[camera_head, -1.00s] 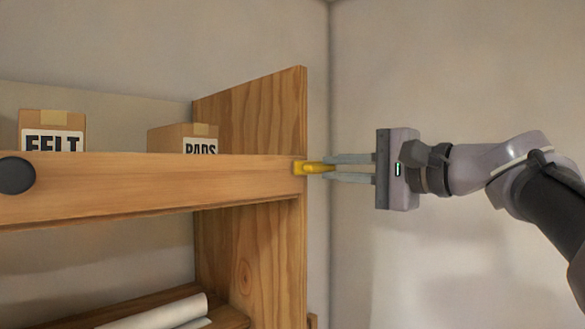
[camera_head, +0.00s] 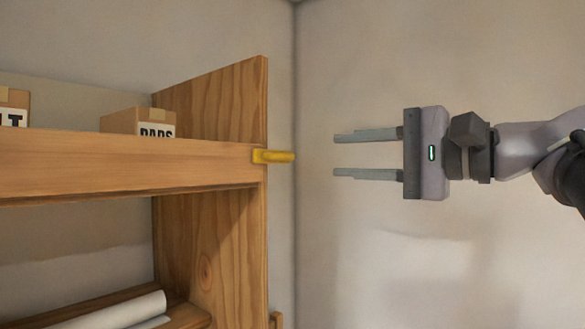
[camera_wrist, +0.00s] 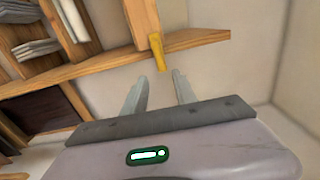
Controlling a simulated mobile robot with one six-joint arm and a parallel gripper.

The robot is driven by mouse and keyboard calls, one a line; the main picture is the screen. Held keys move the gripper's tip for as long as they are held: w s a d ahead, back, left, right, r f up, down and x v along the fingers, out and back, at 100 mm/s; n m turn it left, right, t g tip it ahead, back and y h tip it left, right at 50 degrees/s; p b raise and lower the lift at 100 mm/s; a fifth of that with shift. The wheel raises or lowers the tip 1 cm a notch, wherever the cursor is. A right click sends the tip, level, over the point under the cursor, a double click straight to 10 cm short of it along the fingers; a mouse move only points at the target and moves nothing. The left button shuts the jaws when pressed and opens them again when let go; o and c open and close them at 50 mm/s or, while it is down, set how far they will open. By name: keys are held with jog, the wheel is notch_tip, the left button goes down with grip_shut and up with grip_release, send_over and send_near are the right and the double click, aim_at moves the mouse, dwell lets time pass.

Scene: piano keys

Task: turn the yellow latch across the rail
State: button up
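The yellow latch (camera_head: 274,156) sits at the right end of the wooden rail (camera_head: 120,162), at the front edge of the upright side panel. Its free end sticks out to the right, past the panel. My gripper (camera_head: 338,155) is to the right of the latch, apart from it, with its fingers spread and nothing between them. In the wrist view the latch (camera_wrist: 158,52) shows beyond the fingertips, and the gap between my fingers (camera_wrist: 160,85) is empty.
A cardboard box marked PADS (camera_head: 140,122) and another box (camera_head: 13,108) stand behind the rail. White rolls (camera_head: 115,311) lie on a lower shelf. The space between my gripper and the side panel (camera_head: 225,235) is clear, with plain wall behind.

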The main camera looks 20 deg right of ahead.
jog(key=b+v, duration=0.1)
jog(key=v, duration=0.6)
jog(key=shift+s, duration=0.15)
jog(key=shift+d, duration=0.15)
jog(key=w+a+f+g+h+b, duration=0.15)
jog(key=a+f+b, duration=0.25)
jog(key=f, duration=0.8)
jog(key=w+a+f+g+h+b, duration=0.1)
jog(key=w+a+f+g+b, duration=0.25)
jog(key=f, duration=0.95)
jog(key=a+f+g+h+b, duration=0.1)
jog(key=a+f+b, duration=0.45)
jog(key=f, duration=0.65)
jog(key=s+a+f+n+g+h+b, duration=0.1)
jog(key=s+f+b, duration=0.4)
jog(key=f, duration=0.9)
jog(key=s+a+f+n+g+h+b, duration=0.1)
jog(key=s+f+b, duration=0.4)
jog(key=f, duration=0.9)
jog(key=s+a+f+n+h+b, duration=0.1)
jog(key=s+f+n+h+b, duration=0.2)
jog(key=f+b, duration=0.6)
notch_tip(320, 180, down, 6)
jog(key=s+n, duration=0.1)
jog(key=s, duration=0.1)
jog(key=shift+s+a+n+g+b, duration=0.2)
jog(key=shift+s+n+g+b, duration=0.1)
jog(key=shift+g+b, duration=0.1)
jog(key=shift+f, duration=0.1)
